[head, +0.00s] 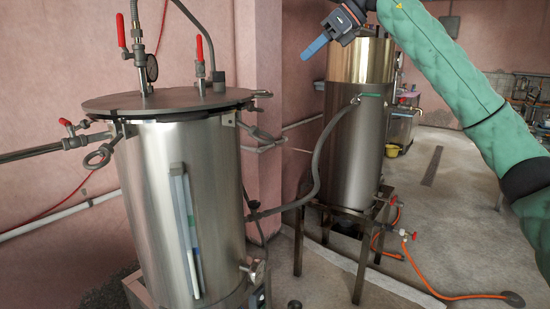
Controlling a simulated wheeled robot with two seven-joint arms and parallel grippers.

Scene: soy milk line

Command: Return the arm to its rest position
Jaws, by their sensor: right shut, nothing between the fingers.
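My right arm (455,75), in a green padded sleeve, comes in from the right edge and reaches up to the top of the head view. My right gripper (316,46) is at the upper middle, with blue fingers pointing down and left. It is shut and empty. It appears in front of the pink wall and the brass-coloured upper part of the rear steel tank (352,150). My left gripper is not in the head view.
A large steel tank (150,200) with a flat lid (170,101), red-handled valves (199,50) and a level gauge stands at left. The rear tank rests on a metal stand (333,219). An orange hose (455,298) lies on the floor (450,215), which is mostly clear at right.

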